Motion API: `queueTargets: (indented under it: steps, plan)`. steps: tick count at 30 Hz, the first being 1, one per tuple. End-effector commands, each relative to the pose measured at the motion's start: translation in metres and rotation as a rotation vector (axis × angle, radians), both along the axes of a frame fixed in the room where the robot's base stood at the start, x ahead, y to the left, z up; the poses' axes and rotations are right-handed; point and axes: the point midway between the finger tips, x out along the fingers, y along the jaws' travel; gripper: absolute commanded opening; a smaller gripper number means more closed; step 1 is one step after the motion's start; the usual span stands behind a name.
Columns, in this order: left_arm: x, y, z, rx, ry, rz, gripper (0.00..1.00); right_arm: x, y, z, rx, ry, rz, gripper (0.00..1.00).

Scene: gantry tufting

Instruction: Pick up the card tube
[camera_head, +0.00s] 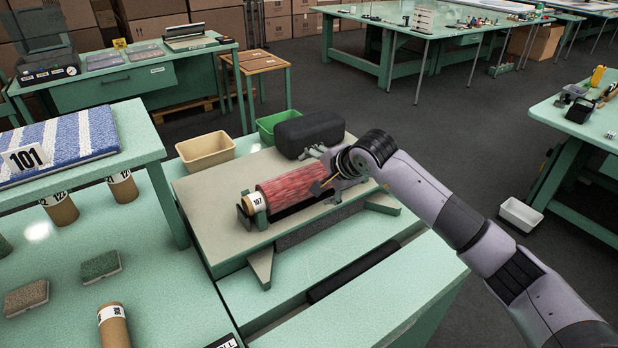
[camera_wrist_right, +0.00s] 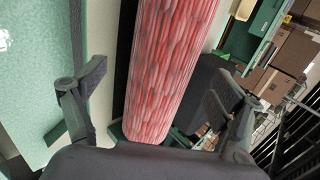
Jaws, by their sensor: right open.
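A card tube (camera_head: 254,202) labelled 107 lies on its side on a grey-beige stand, with its bare end to the left. The rest of it is wrapped in red streaked yarn (camera_head: 290,187), which also fills the middle of the right wrist view (camera_wrist_right: 172,65). My right gripper (camera_head: 322,180) is at the right end of this roll. Its two fingers are spread, one on each side of the roll in the right wrist view (camera_wrist_right: 155,88). I cannot tell whether they touch it. The roll's right end is partly hidden by the gripper. My left gripper is not in view.
Other brown tubes stand upright at left, one labelled (camera_head: 113,325) in front and others (camera_head: 122,187) under a raised shelf with a blue-striped mat (camera_head: 62,145). A black case (camera_head: 308,132), a beige bin (camera_head: 205,150) and a green bin (camera_head: 272,124) sit behind the stand (camera_head: 215,205).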

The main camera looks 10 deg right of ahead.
Motion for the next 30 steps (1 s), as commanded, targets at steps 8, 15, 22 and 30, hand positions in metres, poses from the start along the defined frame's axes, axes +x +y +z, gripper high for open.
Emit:
queueTargets:
  steps: [8,15,22,30]
  plan:
    - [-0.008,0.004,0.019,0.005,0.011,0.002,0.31,0.025,0.013,-0.022,0.003,0.003,0.0,0.88]
    - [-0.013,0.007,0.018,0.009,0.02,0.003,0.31,0.028,0.014,-0.027,0.001,0.0,0.001,0.88]
    - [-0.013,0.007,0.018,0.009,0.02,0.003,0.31,0.028,0.014,-0.027,0.001,0.0,0.001,0.76]
    - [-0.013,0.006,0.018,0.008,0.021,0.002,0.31,0.028,0.014,-0.026,0.001,0.0,0.001,0.58]
